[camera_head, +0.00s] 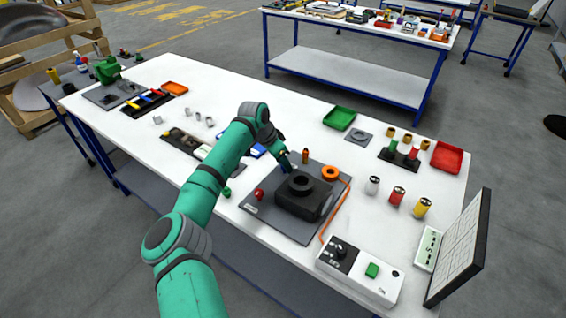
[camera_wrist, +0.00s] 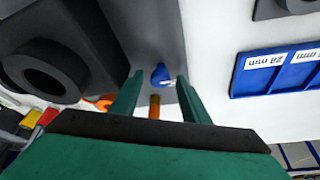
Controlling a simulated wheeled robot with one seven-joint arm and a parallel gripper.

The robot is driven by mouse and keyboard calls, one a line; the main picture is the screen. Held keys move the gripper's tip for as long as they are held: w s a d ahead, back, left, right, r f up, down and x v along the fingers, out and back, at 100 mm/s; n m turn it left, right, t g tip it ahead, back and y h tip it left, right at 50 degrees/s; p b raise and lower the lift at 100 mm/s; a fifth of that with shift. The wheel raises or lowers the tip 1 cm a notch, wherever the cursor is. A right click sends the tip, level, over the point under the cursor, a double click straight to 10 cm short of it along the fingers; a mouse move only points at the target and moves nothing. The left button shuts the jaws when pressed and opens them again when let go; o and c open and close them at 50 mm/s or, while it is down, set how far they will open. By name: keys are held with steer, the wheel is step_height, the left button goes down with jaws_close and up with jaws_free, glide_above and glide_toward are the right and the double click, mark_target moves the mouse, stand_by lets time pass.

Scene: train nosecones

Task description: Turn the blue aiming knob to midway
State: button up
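The blue aiming knob (camera_wrist: 161,74) shows in the wrist view against the grey plate, with a pale mark on its lower right side. My gripper (camera_wrist: 160,79) is open, with one green finger to each side of the knob and a visible gap at both. I cannot tell how far the fingertips are from it in depth. In the head view my gripper (camera_head: 285,161) is over the far left edge of the grey plate (camera_head: 262,212), beside a black block with a round collar (camera_head: 300,196). The knob is not clearly visible there.
An orange-brown upright pin (camera_head: 305,156) stands close to my gripper. A red knob (camera_head: 259,194) and an orange ring (camera_head: 330,172) are on the plate. A blue labelled tray (camera_wrist: 275,74) lies nearby. A control box (camera_head: 358,272) and a screen (camera_head: 462,246) stand front right.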

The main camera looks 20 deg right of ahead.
steer(key=c, duration=0.9)
steer(key=shift+s+n, duration=0.1)
steer(key=shift+n, duration=0.2)
steer(key=n, duration=0.2)
steer(key=n+t, duration=0.1)
steer(key=shift+s+d+n+t+y, duration=0.1)
steer(key=shift+d+n+t+y, duration=0.05)
steer(key=shift+n+t+y, duration=0.2)
steer(key=n, duration=0.2)
steer(key=n+t+y, duration=0.1)
steer(key=n, duration=0.1)
steer(key=shift+d+n+y, duration=0.1)
steer(key=shift+n+y, duration=0.15)
steer(key=shift+n, duration=0.1)
steer(key=n+y, duration=0.1)
steer(key=n, duration=0.1)
steer(key=n+y, duration=0.1)
steer(key=n, duration=0.2)
steer(key=shift+s+d+t, duration=0.1)
steer(key=shift+d+t, duration=0.05)
steer(key=shift+t, duration=0.2)
steer(key=shift+n+y, duration=0.6)
steer(key=shift+n, duration=1.4)
